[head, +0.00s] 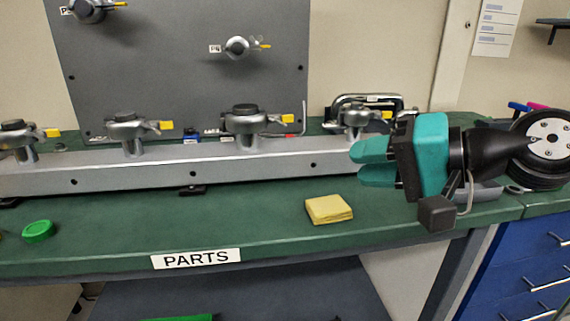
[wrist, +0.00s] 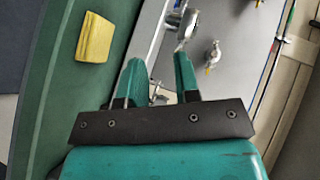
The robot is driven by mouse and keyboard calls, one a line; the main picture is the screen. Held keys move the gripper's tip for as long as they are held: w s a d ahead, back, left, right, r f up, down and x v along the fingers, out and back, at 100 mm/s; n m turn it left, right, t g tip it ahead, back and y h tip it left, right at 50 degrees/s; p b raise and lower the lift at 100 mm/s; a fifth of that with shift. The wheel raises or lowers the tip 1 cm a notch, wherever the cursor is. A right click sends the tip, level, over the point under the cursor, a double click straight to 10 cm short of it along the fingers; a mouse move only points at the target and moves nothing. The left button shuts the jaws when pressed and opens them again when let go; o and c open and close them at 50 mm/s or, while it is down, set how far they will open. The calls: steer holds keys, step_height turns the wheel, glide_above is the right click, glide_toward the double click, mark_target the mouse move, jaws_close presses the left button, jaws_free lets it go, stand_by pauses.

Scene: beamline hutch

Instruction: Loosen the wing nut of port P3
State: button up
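Several metal ports with clamps and yellow tags stand along a silver rail (head: 250,162): a far-left port (head: 22,140), a second port (head: 128,130), a third port (head: 246,126) and a right port (head: 356,118). I cannot read which one is P3; their labels are too small or hidden. My gripper (head: 354,164) is in front of the rail's right end, just below the right port, pointing left. In the wrist view its fingers (wrist: 159,68) are apart with nothing held between them. A metal clamped port (wrist: 188,24) shows beyond the fingertips there.
A grey panel (head: 150,55) behind the rail carries a port labelled P4 (head: 239,47) and another at upper left. A yellow pad (head: 328,209) and a green cap (head: 38,231) lie on the green bench (head: 270,220). The bench front is mostly clear around a PARTS label (head: 196,259).

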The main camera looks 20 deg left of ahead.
mark_target(277, 121)
steer(key=w+a+f+m+t+y+b, duration=0.1)
steer(key=w+a+m+y, duration=0.1)
steer(key=w+a+f+m+t+y+b, duration=0.1)
steer(key=w+a+f+m+y+b, duration=0.1)
steer(key=w+m, duration=0.1)
steer(key=w+a+f+m+y+b, duration=0.1)
steer(key=w+a+m+y+b, duration=0.1)
steer(key=w, duration=0.1)
steer(key=shift+f+m+t, duration=0.3)
steer(key=shift+m+t, duration=0.1)
steer(key=shift+w+a+r+m, duration=0.1)
steer(key=shift+w+m, duration=0.1)
steer(key=shift+m, duration=0.1)
steer(key=x, duration=0.4)
steer(key=p+x, duration=0.1)
steer(key=x, duration=0.2)
steer(key=p+x, duration=0.1)
steer(key=x, duration=0.3)
steer(key=shift+w+a+r, duration=0.2)
steer(key=shift+a+r, duration=0.05)
steer(key=shift+r, duration=0.1)
steer(key=shift+c, duration=0.4)
jaws_close()
steer(key=shift+a, duration=0.1)
